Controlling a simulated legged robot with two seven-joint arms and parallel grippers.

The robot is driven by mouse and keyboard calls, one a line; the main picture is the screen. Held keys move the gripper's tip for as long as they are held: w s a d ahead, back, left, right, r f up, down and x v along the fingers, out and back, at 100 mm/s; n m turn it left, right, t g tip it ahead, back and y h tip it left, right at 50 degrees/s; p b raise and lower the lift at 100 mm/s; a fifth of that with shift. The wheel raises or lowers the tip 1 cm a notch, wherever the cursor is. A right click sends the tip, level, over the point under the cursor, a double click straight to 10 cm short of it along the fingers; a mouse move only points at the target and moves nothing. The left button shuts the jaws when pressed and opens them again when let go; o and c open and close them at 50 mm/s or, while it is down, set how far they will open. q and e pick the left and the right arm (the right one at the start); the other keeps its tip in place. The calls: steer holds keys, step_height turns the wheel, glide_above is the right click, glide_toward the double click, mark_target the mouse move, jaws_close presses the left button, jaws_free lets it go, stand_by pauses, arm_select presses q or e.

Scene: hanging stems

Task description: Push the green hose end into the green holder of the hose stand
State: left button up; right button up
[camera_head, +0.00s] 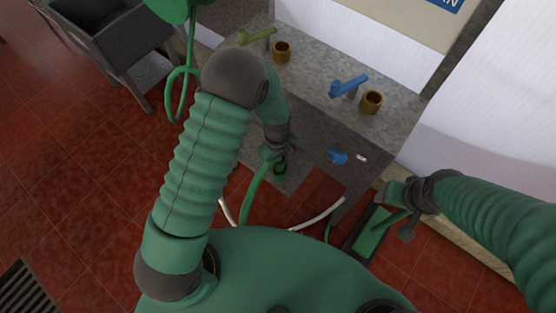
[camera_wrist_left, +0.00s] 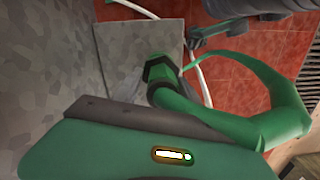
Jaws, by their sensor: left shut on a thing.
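My left gripper (camera_head: 277,148) is shut on the green hose end (camera_head: 267,153), low in front of the grey stone block. The green hose (camera_head: 252,192) hangs down from it in a curve. The dark green holder (camera_head: 280,169) is just below the gripper. In the left wrist view the holder (camera_wrist_left: 157,69) lies close by the tip of the green hose end (camera_wrist_left: 171,97); I cannot tell whether they touch. My right gripper (camera_head: 400,205) is off to the right, away from the holder; its jaw state is unclear.
A blue holder (camera_head: 339,157) with a pale end beside it is right of the green one. White hoses (camera_head: 318,216) curve below.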

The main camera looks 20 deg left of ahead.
arm_select(q)
steer(key=shift+f, duration=0.3)
stand_by(0.5)
steer(key=o, duration=1.4)
steer(key=shift+o, duration=0.2)
step_height(320, 180, up, 17)
steer(key=p, duration=0.3)
steer(key=s+a+r+m+t+p, duration=0.1)
steer(key=s+a+r+m+p, duration=0.2)
steer(key=s+r+m, duration=0.1)
steer(key=s+a+r+m+t+p, duration=0.2)
steer(key=s+a+r+m+p, duration=0.1)
steer(key=r+m, duration=0.4)
steer(key=s+r+p, duration=0.1)
steer(key=s, duration=0.1)
steer(key=shift+s+r, duration=0.3)
steer(key=shift+r, duration=0.05)
